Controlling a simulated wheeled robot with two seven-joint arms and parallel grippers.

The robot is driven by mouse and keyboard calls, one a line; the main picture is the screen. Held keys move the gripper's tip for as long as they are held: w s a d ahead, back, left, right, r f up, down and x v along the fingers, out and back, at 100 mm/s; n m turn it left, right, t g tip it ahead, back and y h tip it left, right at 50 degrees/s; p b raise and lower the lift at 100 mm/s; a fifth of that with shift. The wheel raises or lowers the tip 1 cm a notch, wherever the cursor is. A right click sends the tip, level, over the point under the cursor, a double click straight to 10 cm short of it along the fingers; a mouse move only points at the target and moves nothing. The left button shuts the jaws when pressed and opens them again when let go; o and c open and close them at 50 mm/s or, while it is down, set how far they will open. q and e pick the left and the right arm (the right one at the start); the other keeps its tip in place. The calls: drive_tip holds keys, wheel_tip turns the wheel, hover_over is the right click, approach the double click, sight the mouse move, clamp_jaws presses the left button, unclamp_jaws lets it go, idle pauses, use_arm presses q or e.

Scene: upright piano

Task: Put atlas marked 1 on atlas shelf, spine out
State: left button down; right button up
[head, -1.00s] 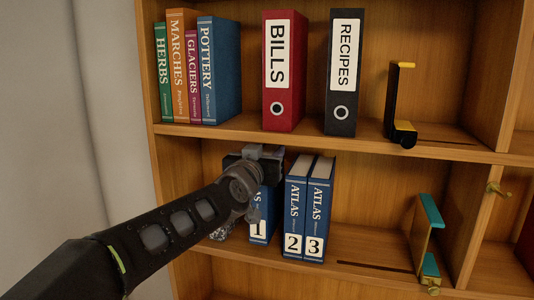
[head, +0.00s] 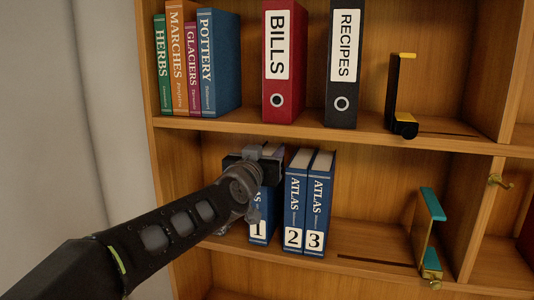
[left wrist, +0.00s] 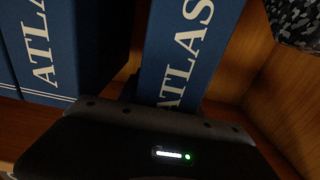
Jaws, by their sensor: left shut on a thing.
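The blue atlas marked 1 (head: 263,215) stands upright on the lower shelf (head: 345,243), its white lettering and number label facing out. My left gripper (head: 262,160) is shut on its upper part, and my arm hides some of its left side. In the left wrist view the blue spine of atlas 1 (left wrist: 185,50) rises from the gripper. Atlas 2 (head: 293,205) and atlas 3 (head: 316,208) stand side by side to its right, with a narrow gap between atlas 1 and atlas 2. My right gripper is not in view.
A teal-edged bookend (head: 430,235) stands at the right of the lower shelf, with free room between it and atlas 3. A speckled thing (left wrist: 295,20) is beside atlas 1. Above are several books (head: 215,65), two binders (head: 283,65) and a black-and-yellow bookend (head: 400,100).

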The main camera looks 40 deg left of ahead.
use_arm(q)
drive_tip(key=shift+f, duration=0.25)
drive_tip(key=c, duration=1)
unclamp_jaws()
drive_tip(key=shift+s, duration=0.1)
drive_tip(key=shift+o, duration=1.4)
drive_tip(key=b+v, duration=0.2)
drive_tip(key=v, duration=0.5)
drive_tip(key=shift+s+d+b, duration=0.2)
drive_tip(key=shift+s+b, duration=0.1)
drive_tip(key=shift+s, duration=0.05)
